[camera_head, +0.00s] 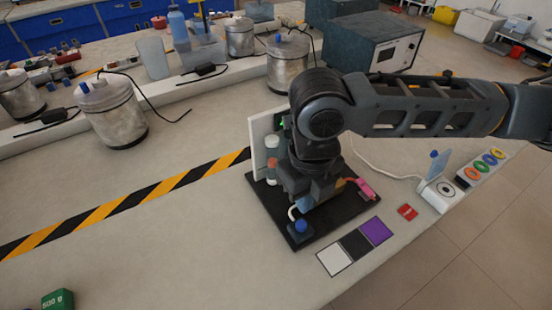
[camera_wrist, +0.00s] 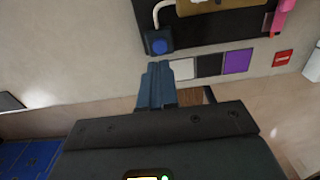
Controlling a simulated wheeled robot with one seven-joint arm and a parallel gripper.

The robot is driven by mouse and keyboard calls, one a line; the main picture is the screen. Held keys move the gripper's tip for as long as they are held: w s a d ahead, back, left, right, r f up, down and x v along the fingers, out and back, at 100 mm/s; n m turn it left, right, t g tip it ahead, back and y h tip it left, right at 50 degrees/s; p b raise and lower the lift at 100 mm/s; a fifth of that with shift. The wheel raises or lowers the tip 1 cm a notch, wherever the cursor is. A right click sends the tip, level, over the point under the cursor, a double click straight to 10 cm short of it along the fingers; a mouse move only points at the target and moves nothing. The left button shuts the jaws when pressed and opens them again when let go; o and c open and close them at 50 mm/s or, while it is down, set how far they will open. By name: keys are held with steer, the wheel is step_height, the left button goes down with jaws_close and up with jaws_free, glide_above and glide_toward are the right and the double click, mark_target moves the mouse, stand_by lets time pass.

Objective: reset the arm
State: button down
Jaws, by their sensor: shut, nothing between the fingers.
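My arm (camera_head: 425,105) reaches in from the right in the head view and bends down over a black board (camera_head: 335,217) on the bench. My gripper (camera_wrist: 157,70) shows in the wrist view with its two fingers together and nothing between them. In that view its tips lie just below a blue round-topped piece (camera_wrist: 158,45) on a dark block; whether they touch it cannot be told. The same blue piece (camera_head: 300,226) sits at the board's front corner in the head view. My wrist hides much of the board's middle.
A white upright panel (camera_head: 257,140) and small jars (camera_head: 271,150) stand close left of my wrist. A pink piece (camera_head: 365,188) lies at right. White, black and purple squares (camera_head: 375,231) and a red tag (camera_head: 407,211) lie in front.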

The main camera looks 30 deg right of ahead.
steer(key=shift+r+p, duration=0.4)
steer(key=shift+r, duration=0.55)
